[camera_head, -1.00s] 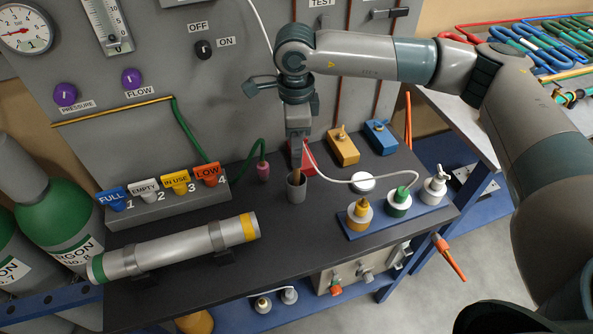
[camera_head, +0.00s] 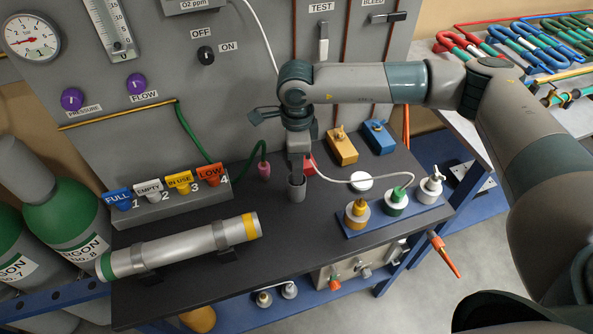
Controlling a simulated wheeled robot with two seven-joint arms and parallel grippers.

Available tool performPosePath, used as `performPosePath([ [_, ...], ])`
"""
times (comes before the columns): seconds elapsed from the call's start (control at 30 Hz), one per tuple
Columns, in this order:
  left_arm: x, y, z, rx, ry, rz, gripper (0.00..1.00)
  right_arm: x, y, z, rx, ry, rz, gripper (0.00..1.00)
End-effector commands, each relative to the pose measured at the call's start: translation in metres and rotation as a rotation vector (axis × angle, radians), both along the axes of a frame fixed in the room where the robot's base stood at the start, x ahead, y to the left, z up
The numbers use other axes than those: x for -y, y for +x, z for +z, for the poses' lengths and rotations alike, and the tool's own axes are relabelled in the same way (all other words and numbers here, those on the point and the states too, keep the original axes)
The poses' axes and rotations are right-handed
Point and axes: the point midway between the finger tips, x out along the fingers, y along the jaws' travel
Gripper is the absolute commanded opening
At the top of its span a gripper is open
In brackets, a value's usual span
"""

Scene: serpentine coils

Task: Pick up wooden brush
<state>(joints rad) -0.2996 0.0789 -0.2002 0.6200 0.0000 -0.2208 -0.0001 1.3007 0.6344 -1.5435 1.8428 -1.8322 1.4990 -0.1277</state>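My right gripper (camera_head: 297,166) points straight down over a small grey cup (camera_head: 297,190) on the dark bench top. Its fingertips are at the cup's mouth. The wooden brush stands in the cup; almost all of it is now hidden by the fingers and the cup wall. I cannot tell whether the fingers are closed on its handle. My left gripper is not in view.
A silver cylinder (camera_head: 190,248) lies on the bench at front left, below coloured tags (camera_head: 165,190). A yellow valve block (camera_head: 342,147) and a blue one (camera_head: 378,137) stand behind right. A blue tray (camera_head: 385,222) holds several capped fittings. A white cable (camera_head: 340,179) passes beside the gripper.

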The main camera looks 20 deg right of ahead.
Motion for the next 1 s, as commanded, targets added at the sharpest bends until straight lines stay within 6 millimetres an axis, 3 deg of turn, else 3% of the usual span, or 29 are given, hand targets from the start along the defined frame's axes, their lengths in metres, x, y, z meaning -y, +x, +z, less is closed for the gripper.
performPosePath([
  [0.33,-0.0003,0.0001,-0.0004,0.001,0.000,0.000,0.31,-0.0001,0.0000,0.0000,0.000,0.000,0.000,0.37],
  [0.5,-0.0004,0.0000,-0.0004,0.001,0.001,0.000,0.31,-0.0001,0.0000,0.0001,0.000,0.000,0.000,0.00],
  [1.0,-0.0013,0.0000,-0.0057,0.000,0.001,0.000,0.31,0.0000,0.0008,0.0082,0.002,0.000,-0.001,0.00],
])
